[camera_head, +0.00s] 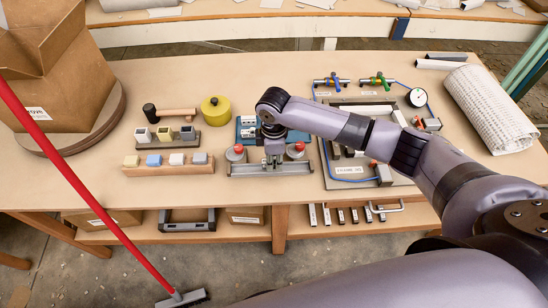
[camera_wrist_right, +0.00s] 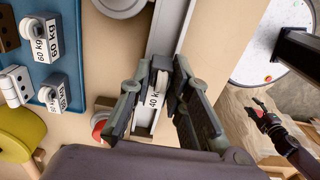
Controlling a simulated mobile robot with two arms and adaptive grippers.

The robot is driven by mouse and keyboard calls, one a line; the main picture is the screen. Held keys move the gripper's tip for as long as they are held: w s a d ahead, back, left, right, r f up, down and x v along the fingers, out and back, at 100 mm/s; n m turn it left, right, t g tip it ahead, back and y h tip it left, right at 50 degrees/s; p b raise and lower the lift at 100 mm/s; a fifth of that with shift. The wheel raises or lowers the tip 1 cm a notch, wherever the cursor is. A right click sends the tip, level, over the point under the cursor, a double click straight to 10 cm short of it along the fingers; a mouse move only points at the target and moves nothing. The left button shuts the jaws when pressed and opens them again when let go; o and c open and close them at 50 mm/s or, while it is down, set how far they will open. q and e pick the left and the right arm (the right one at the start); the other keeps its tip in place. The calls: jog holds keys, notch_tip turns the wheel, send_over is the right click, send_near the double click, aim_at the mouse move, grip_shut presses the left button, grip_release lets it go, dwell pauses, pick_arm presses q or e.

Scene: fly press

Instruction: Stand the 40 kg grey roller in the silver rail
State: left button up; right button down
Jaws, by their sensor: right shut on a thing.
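My right gripper (camera_head: 272,160) is over the middle of the silver rail (camera_head: 252,170) in the head view. In the right wrist view my right gripper (camera_wrist_right: 158,88) is shut on the grey roller (camera_wrist_right: 154,99), whose white label reads 40 kg. The roller is between the fingers, in line with the silver rail (camera_wrist_right: 171,25), which runs beneath it. The fingers hide its sides, and I cannot tell whether its base touches the rail. A dark gripper, apparently my left (camera_wrist_right: 262,118), shows small at the right of the wrist view; its jaw state is unclear.
Grey discs with red knobs (camera_head: 236,153) (camera_head: 296,150) flank the rail. A framed fixture (camera_head: 375,185) is close on the right. Blocks on a wooden rack (camera_head: 168,168) stand left.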

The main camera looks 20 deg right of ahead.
jog(key=shift+f, duration=0.6)
dwell(0.7)
jog(key=shift+s+f, duration=0.15)
jog(key=shift+f, duration=0.2)
dwell(0.7)
jog(key=c, duration=1.4)
grip_release()
jog(key=shift+f, duration=0.1)
jog(key=shift+o, duration=0.3)
jog(key=shift+o, duration=0.9)
